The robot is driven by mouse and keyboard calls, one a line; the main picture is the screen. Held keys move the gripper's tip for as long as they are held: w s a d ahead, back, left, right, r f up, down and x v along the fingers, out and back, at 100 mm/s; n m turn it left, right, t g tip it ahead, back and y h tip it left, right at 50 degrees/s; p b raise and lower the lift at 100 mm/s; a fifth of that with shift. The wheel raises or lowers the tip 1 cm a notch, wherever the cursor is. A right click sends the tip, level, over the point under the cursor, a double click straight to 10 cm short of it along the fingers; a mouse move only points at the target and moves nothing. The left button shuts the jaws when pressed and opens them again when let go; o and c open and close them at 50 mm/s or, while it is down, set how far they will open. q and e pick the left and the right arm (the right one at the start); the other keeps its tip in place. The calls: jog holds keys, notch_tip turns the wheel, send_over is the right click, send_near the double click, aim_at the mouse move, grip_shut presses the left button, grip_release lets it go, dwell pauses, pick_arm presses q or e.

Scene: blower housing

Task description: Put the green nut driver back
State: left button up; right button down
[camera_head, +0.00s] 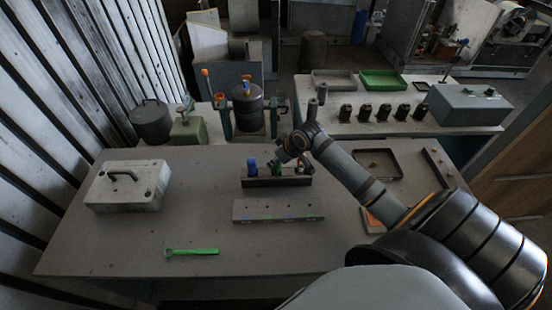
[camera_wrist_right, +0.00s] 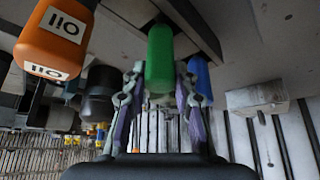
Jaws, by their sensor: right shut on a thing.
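The green nut driver (camera_wrist_right: 159,58) is between the fingers of my right gripper (camera_wrist_right: 158,88), which is shut on its handle. In the head view, the green handle (camera_head: 276,168) shows at the dark rack (camera_head: 262,183), partly hidden by my right gripper (camera_head: 284,160). I cannot tell whether its shaft sits in the rack. A blue driver (camera_head: 251,165) stands upright in the rack to its left; its handle also shows in the right wrist view (camera_wrist_right: 199,80). An orange handle marked 110 (camera_wrist_right: 57,32) is close by in the right wrist view. My left gripper is out of view.
A slotted grey block (camera_head: 278,209) lies in front of the rack. A green wrench (camera_head: 191,252) lies at the table's front left. A pale metal box (camera_head: 128,186) stands at the left. A dark tray (camera_head: 379,164) is at the right. The front middle of the table is clear.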

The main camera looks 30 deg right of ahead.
jog(key=shift+c, duration=2.4)
grip_release()
notch_tip(320, 180, up, 8)
jog(key=p, duration=0.8)
jog(key=shift+p, duration=0.4)
